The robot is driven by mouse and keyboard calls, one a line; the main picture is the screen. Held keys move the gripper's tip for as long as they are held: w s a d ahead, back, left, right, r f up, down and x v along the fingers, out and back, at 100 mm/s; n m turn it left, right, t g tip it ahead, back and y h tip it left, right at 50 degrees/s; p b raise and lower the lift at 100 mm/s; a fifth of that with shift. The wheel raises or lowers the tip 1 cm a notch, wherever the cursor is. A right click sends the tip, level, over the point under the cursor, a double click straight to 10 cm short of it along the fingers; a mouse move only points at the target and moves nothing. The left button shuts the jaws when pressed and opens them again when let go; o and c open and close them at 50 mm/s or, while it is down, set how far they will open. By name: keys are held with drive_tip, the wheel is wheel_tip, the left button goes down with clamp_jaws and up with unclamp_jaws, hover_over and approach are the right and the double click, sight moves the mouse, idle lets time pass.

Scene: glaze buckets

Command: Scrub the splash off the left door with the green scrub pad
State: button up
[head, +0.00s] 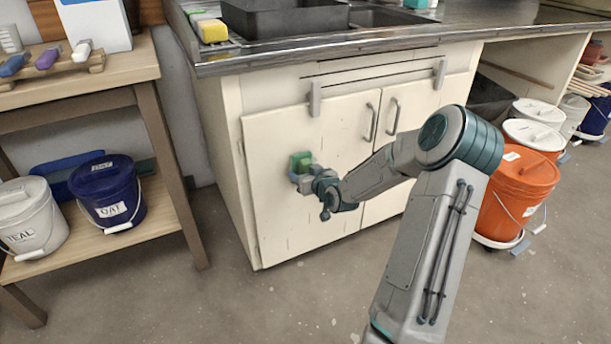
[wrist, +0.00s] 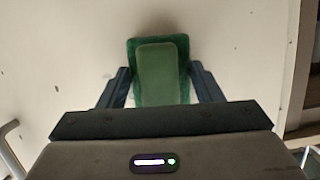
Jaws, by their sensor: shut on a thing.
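The green scrub pad (head: 301,161) is held at the left door (head: 290,220), on its left half at about mid height. My gripper (head: 303,174) is shut on the pad. In the wrist view, the pad (wrist: 161,72) sits between the two dark fingers, a lighter green block over a wider dark green layer. The pad is against or very near the cream door face (wrist: 60,60); I cannot tell if it touches. No separate splash stands out on the door; the area behind the pad is hidden.
The door has a metal handle (head: 371,122) near its right edge. A sink counter (head: 330,52) with a yellow sponge (head: 213,31) is above. A wooden shelf (head: 95,88) with a blue bucket (head: 108,192) stands left. Orange buckets (head: 517,190) stand right. The floor in front is clear.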

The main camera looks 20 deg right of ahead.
sight(320, 163)
drive_tip(key=shift+w, duration=0.1)
drive_tip(key=shift+w+d+p, duration=0.15)
drive_tip(key=shift+d+p, duration=1.3)
drive_tip(key=shift+d, duration=2.2)
drive_tip(key=shift+a+b, duration=1.35)
drive_tip(key=shift+a, duration=2.45)
drive_tip(key=shift+r, duration=0.1)
drive_tip(key=s, duration=0.6)
drive_tip(key=shift+s+d+p, duration=0.15)
drive_tip(key=shift+d+p, duration=0.1)
drive_tip(key=shift+p, duration=0.1)
